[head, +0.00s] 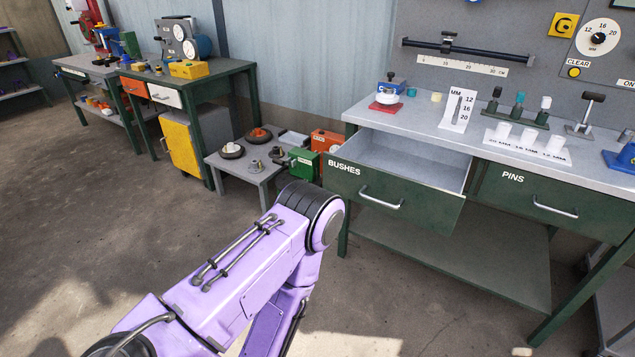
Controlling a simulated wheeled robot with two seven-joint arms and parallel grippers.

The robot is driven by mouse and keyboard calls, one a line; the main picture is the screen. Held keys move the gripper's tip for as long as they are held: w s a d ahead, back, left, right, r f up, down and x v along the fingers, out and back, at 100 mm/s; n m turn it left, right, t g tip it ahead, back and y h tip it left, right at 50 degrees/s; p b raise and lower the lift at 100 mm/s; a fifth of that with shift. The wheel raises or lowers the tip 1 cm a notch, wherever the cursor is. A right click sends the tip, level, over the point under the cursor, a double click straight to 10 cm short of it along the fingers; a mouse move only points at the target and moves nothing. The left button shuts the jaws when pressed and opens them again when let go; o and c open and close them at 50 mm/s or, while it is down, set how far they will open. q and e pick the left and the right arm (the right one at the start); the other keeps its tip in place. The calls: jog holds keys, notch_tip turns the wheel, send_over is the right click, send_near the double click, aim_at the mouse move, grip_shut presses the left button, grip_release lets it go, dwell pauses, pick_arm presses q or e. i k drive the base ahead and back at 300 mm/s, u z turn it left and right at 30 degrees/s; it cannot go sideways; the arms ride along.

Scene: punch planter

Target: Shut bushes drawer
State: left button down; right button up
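The bushes drawer (420,208) is a dark green drawer lettered BUSHES, pulled well out from the workbench (490,144). Its grey inside looks empty as far as I can see. A metal bar handle (381,198) is on its front. My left arm comes in from the lower left, and its purple links bend down at a black joint to the left of the drawer. The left gripper is hidden or outside the picture. My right gripper is not in the picture.
The pins drawer (505,198) beside it is closed. Bushings, a size card (459,109) and white cups stand on the bench top. A low grey table (243,165) with parts stands left of the drawer. The floor in front is clear.

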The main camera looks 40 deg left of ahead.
aim_at(422, 184)
jog(key=u, duration=0.7)
jog(key=i, duration=0.85)
jog(key=u, duration=0.1)
